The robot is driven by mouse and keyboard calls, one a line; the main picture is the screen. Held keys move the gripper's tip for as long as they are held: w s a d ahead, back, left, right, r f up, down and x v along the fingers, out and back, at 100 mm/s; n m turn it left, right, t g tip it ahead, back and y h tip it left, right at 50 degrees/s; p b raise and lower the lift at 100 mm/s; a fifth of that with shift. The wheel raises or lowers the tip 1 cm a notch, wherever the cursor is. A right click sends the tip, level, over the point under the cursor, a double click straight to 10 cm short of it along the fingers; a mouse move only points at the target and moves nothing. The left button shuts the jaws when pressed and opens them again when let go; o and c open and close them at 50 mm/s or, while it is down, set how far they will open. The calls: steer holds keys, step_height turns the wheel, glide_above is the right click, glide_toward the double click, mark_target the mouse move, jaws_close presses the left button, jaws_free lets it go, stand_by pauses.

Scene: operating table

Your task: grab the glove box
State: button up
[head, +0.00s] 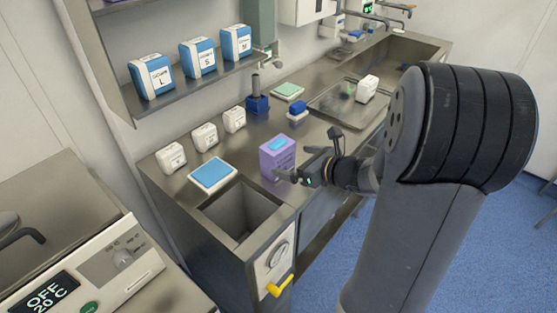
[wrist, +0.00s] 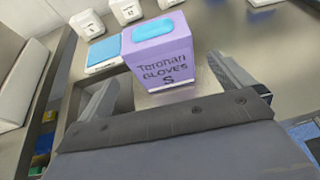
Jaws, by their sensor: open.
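The glove box (head: 278,157) is a purple box with a light blue patch on top, upright on the steel counter near its front edge. In the wrist view the glove box (wrist: 161,58) reads "GLOVES S" and stands between and just ahead of the spread fingers. My gripper (head: 284,178) is open at the near right side of the box in the head view. In the wrist view my gripper (wrist: 165,92) has one finger on each side of the box's lower part. I cannot tell whether either finger touches it.
A blue-and-white pad (head: 213,174) and an open sink (head: 240,211) lie left of the box. Small white boxes (head: 205,136) line the wall. A dark blue holder (head: 257,104) stands behind. A steel tray (head: 345,106) with a white container (head: 367,88) lies right.

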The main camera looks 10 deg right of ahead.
steer(key=shift+p+x, duration=0.3)
steer(key=shift+x, duration=3.5)
steer(key=shift+c, duration=0.4)
steer(key=c, duration=1)
steer(key=shift+r, duration=0.1)
